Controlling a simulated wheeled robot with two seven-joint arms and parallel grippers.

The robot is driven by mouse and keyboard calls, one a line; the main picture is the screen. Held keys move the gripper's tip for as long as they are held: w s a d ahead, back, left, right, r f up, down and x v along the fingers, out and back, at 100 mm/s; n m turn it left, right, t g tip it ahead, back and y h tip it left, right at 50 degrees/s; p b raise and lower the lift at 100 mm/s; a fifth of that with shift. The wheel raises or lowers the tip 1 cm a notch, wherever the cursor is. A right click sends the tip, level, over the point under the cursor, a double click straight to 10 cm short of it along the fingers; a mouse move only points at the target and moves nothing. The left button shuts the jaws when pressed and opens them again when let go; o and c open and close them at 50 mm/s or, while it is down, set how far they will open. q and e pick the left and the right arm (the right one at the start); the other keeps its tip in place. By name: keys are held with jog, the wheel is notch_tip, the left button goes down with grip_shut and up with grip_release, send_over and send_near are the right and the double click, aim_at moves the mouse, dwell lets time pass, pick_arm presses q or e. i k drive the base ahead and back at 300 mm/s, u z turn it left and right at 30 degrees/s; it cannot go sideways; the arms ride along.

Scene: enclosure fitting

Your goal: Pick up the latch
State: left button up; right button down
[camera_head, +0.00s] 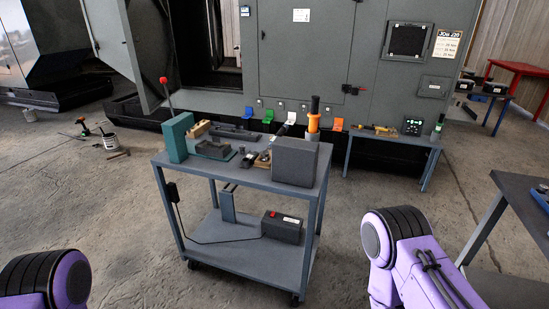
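I cannot tell for sure which small part is the latch. A grey cart (247,172) stands in the middle, with several small parts on its top. Among them are a grey block-like fixture (213,149), a dark long part (234,133) and a small dark part (249,159). Only purple and black links of my arms show at the lower left and lower right. Neither gripper is in view.
A teal block (177,137), a grey box (295,161) and an orange-handled tool (313,120) stand on the cart. A dark box (282,227) is on its lower shelf. A small table (390,137) stands behind right, another table (520,200) at right. The floor front left is clear.

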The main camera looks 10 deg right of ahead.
aim_at(248, 160)
jog(key=z, duration=0.6)
jog(key=i, duration=0.65)
jog(key=z, duration=0.3)
